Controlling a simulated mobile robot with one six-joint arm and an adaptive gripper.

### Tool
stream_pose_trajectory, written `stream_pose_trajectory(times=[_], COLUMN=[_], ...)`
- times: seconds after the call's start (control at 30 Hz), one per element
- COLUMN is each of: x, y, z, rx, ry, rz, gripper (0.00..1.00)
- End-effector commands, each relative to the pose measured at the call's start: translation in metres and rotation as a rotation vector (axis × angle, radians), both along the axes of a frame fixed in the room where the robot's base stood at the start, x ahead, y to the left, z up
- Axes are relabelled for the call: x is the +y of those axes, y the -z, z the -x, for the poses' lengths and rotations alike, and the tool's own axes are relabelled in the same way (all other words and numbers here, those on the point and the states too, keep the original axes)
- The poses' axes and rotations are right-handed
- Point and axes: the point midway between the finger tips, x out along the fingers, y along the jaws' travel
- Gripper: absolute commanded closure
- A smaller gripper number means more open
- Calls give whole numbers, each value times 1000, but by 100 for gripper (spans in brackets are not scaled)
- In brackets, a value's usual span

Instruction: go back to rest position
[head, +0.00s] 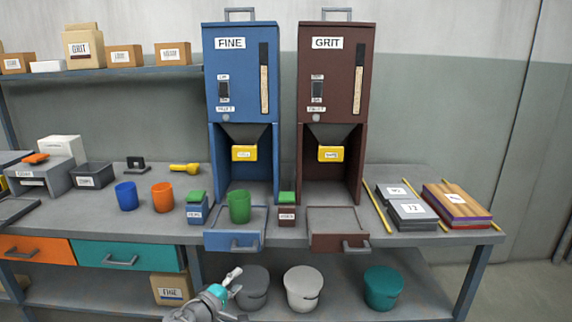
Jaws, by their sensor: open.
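My gripper (235,281) is at the bottom of the head view, in front of the workbench and below the height of its top. It is small in the picture and appears open, with nothing seen between its fingers. My arm with a teal band runs down out of the frame. A green cup (239,206) stands upright at the blue FINE dispenser (241,90), by its pulled-out blue drawer (232,240). The brown GRIT dispenser (334,90) stands to its right, with a brown drawer (340,243) at its foot.
A blue cup (126,196) and an orange cup (162,197) stand left on the workbench (90,224). Grey boxes (410,212) and a wooden stack (457,205) lie right.

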Motion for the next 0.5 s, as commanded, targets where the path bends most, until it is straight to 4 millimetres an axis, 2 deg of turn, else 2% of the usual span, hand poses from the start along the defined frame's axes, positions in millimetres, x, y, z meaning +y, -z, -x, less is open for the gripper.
stream_pose_trajectory(times=[0.03, 0.23, 0.5], x=[-14, -70, -139], y=[6, 35, 75], z=[-4, -17, -21], rx=[24, 142, 298], ry=[28, 152, 321], rz=[-21, -139, -317], gripper=[46, 46, 46])
